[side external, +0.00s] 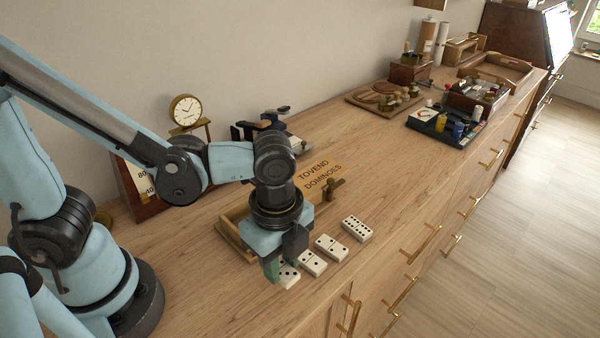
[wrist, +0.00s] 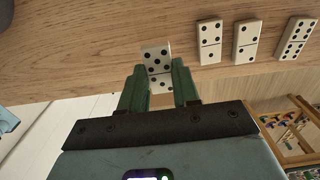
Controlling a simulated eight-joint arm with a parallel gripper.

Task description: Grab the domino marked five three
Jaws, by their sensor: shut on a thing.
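My gripper (wrist: 158,80) is shut on a white domino (wrist: 157,60), with one green finger on each side of it. The half farther from my gripper shows five pips; the nearer half shows pips partly hidden between the fingers. In the side view my gripper (side external: 283,262) points down at the near end of the domino row, and the held domino (side external: 289,275) shows partly beside the fingers. I cannot tell whether it is off the wood. Three other dominoes lie apart from it: one (wrist: 209,41), a second (wrist: 246,41) and a many-pipped one (wrist: 296,38).
A wooden box (side external: 236,240) lies behind my gripper, with a lid marked Tovend Dominoes (side external: 318,172). A small clock (side external: 186,110) stands at the back. A dark tray of small bottles (side external: 440,128) is farther right. The cabinet's front edge runs close to the dominoes.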

